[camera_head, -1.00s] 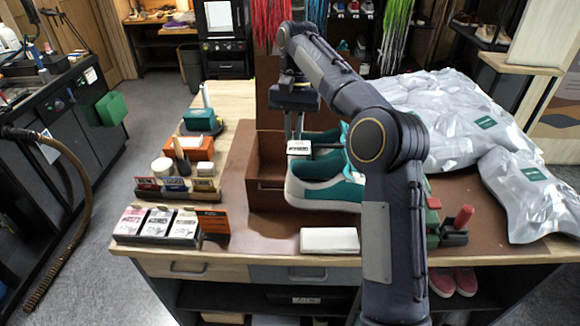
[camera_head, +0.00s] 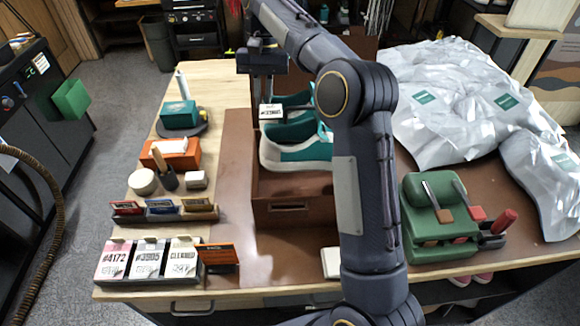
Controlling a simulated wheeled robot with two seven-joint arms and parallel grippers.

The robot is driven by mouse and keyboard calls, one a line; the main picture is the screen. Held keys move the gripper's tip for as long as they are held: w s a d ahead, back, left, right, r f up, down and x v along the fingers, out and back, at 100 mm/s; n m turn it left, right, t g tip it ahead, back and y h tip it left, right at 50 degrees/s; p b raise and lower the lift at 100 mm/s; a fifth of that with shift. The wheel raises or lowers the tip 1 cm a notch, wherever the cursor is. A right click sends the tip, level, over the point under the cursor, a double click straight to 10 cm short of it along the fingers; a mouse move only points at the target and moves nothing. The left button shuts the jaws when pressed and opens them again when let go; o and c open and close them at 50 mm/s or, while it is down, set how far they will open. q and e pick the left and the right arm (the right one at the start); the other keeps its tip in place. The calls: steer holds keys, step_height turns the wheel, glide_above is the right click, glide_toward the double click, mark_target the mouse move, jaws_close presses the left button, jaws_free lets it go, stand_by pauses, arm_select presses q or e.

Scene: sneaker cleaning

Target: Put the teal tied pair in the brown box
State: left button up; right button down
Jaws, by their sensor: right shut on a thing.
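The teal tied pair (camera_head: 297,152) is teal sneakers with white soles and a paper tag (camera_head: 271,111). It is above and partly inside the brown box (camera_head: 295,207), whose front wall shows below the near shoe. My right gripper (camera_head: 263,98) is shut at the tag end of the pair, above the box. Its fingertips are partly hidden by the tag, and my right arm hides the right side of the shoes and box. My left gripper is not in view.
A green case with brushes (camera_head: 430,225) stands right of my arm. Silver bags (camera_head: 450,100) cover the back right. Tag cards (camera_head: 147,260), an orange box (camera_head: 172,153) and a teal block (camera_head: 180,115) line the left side. A white block (camera_head: 331,262) lies in front.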

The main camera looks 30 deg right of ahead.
step_height(320, 180, down, 16)
stand_by(0.5)
steer(key=shift+f, duration=0.65)
steer(key=c, duration=1.8)
jaws_free()
